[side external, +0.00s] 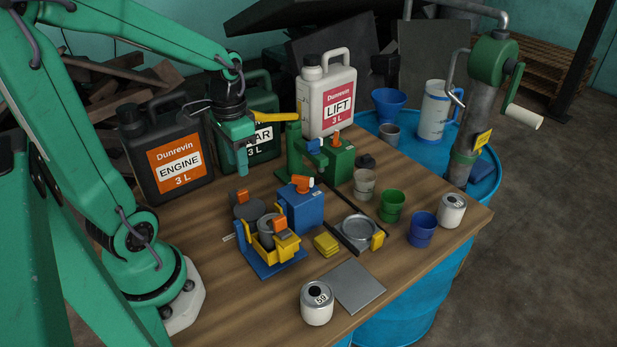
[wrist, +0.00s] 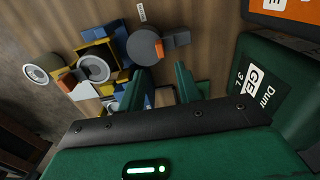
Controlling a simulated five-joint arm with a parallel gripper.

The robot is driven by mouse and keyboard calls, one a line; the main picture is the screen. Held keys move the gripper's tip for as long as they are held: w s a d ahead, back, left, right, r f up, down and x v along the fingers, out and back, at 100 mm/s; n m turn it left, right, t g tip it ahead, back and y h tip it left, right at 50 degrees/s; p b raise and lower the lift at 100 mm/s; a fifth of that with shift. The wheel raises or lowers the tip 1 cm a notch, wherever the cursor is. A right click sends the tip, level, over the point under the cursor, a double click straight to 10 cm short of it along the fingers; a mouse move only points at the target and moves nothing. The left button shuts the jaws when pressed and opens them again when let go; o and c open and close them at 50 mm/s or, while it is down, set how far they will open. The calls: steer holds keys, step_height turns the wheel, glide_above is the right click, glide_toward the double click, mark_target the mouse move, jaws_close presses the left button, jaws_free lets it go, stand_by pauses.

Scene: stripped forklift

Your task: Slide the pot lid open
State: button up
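A small grey round pot (side external: 267,229) sits in a yellow frame on a blue base (side external: 270,262). A dark grey disc (side external: 248,209), apparently the pot lid, lies beside the pot with an orange-tipped block (side external: 242,196) at its edge. In the wrist view the disc (wrist: 144,48) is apart from the pot (wrist: 93,69), whose round top shows. Whether the disc is joined to the pot mount is not clear. My gripper (side external: 242,169) hangs above and behind the disc, below the dark wrist. In the wrist view its two green fingers (wrist: 160,85) are apart with nothing between them.
A blue block (side external: 301,210) with an orange top stands right of the pot. Black (side external: 170,150), green (side external: 263,135) and white (side external: 327,95) jugs stand behind. A white can (side external: 317,303) is at the front. Bare wood lies left of the pot.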

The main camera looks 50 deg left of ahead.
mark_target(242, 191)
steer(key=shift+f, duration=0.1)
steer(key=shift+f, duration=3.85)
jaws_close()
